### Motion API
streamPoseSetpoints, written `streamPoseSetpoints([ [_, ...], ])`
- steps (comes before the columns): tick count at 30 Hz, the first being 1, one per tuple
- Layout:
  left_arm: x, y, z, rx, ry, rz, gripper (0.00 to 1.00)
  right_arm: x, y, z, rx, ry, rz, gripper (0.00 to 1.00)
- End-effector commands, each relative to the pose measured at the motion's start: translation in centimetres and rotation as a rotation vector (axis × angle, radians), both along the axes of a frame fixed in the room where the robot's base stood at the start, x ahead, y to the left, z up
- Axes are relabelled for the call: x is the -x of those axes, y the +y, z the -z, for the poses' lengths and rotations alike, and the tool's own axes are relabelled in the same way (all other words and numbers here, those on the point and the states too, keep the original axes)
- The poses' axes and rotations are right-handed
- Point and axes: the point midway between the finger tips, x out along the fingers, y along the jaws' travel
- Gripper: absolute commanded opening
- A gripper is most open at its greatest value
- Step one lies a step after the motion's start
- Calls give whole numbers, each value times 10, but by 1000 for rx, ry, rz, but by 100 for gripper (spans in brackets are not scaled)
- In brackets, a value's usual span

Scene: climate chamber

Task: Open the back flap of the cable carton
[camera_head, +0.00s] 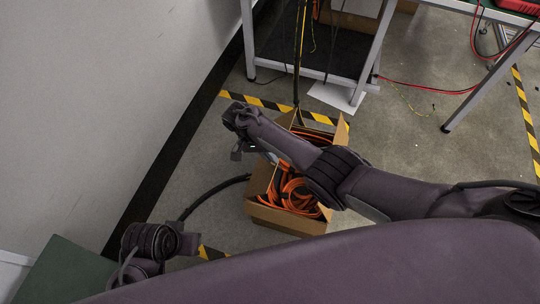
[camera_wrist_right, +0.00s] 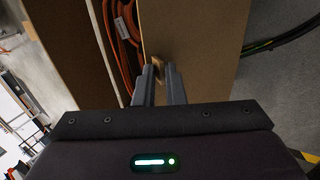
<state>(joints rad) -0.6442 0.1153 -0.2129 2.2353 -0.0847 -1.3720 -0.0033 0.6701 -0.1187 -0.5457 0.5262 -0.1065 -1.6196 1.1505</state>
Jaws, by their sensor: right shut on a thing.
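The cable carton (camera_head: 285,222) is an open brown cardboard box on the floor, with coiled orange cable (camera_head: 290,190) inside. A flap (camera_head: 342,133) sticks up at its right end. My right arm reaches over the carton from the right and hides part of its opening. My right gripper (camera_head: 270,156) is at the carton's left side. In the right wrist view, its fingers (camera_wrist_right: 159,70) are shut on a small brown piece at the edge of a cardboard panel (camera_wrist_right: 205,40). I cannot tell which flap this is. My left arm's end (camera_head: 160,242) is low at left, its fingers unclear.
Yellow-black floor tape (camera_head: 262,103) runs behind the carton. A metal-framed table (camera_head: 375,55) and a dark upright pole (camera_head: 298,70) stand behind. A black cable (camera_head: 215,190) lies left of the carton.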

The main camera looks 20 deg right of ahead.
Motion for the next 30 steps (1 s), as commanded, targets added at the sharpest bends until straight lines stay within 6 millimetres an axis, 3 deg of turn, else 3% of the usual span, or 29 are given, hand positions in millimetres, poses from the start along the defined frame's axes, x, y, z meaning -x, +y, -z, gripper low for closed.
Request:
streamPoseSetpoints([
  [20, 0, 0, 1, -1, 1, -1, 36, 1, 5, 3, -11, -3, -6, 0],
  [21, 0, 0, 1, -1, 1, 0, 36, 1, 5, 3, -11, -3, -6, 12],
  [24, 0, 0, 1, -1, 1, 0, 36, 1, 5, 3, -10, -3, -5, 26],
  [30, 0, 2, 1, -4, 1, 1, 36, 1, 5, 2, -10, -4, -6, 27],
])
